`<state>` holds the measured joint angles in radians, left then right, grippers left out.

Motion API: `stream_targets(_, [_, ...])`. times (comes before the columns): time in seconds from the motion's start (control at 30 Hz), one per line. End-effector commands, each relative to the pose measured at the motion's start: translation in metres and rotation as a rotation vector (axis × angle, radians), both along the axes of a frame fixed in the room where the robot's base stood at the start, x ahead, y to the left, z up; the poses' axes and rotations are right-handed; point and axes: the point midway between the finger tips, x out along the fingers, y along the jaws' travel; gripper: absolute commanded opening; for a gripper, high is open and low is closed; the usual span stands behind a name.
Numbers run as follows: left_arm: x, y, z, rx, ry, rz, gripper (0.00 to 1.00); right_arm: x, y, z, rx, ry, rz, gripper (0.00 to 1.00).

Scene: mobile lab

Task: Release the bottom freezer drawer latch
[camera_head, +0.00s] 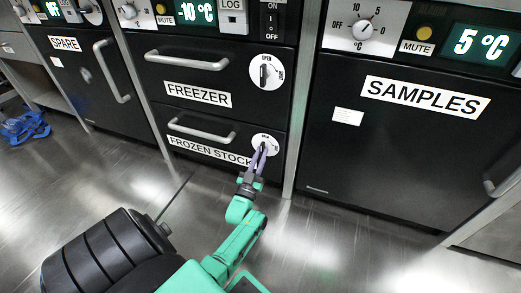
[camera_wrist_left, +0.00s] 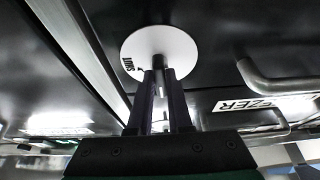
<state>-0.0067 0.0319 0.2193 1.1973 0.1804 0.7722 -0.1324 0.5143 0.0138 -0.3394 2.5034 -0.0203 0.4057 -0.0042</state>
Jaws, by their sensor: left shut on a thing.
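The bottom freezer drawer (camera_head: 185,122), labelled FROZEN STOCK, has a bar handle and appears shut. Its latch is a round white plate (camera_head: 270,141) with a small dark knob at the drawer's right end. My left gripper (camera_head: 260,153) reaches up to this latch from below. In the left wrist view the white plate (camera_wrist_left: 180,45) is straight ahead and the dark latch knob (camera_wrist_left: 158,62) sits between my left fingertips (camera_wrist_left: 159,76). The gripper is shut on the knob. The fingers hide part of the knob. My right gripper is not in view.
The upper freezer drawer (camera_head: 160,82) above has its own handle and latch plate (camera_head: 266,72). The SAMPLES door (camera_head: 400,150) is to the right, the SPARE door (camera_head: 90,80) to the left. A blue object (camera_head: 25,127) lies at far left. The floor in front is clear.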

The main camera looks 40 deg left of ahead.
Motion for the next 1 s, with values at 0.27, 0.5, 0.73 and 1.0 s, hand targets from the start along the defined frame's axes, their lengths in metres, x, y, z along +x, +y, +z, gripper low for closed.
stream_targets(0.27, [0.0017, 0.0003, 0.0023, -0.004, -0.004, -0.001, 0.00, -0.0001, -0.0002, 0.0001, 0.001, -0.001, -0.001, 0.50])
stream_targets(0.5, [0.0015, 0.0013, 0.0028, -0.002, -0.005, 0.001, 0.47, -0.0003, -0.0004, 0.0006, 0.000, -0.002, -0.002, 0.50])
stream_targets(0.73, [0.0010, 0.0010, 0.0021, -0.001, -0.004, 0.000, 0.47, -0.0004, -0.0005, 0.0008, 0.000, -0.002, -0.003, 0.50])
stream_targets(1.0, [0.0004, 0.0001, -0.0021, -0.001, -0.002, -0.001, 0.47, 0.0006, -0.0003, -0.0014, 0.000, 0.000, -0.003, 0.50])
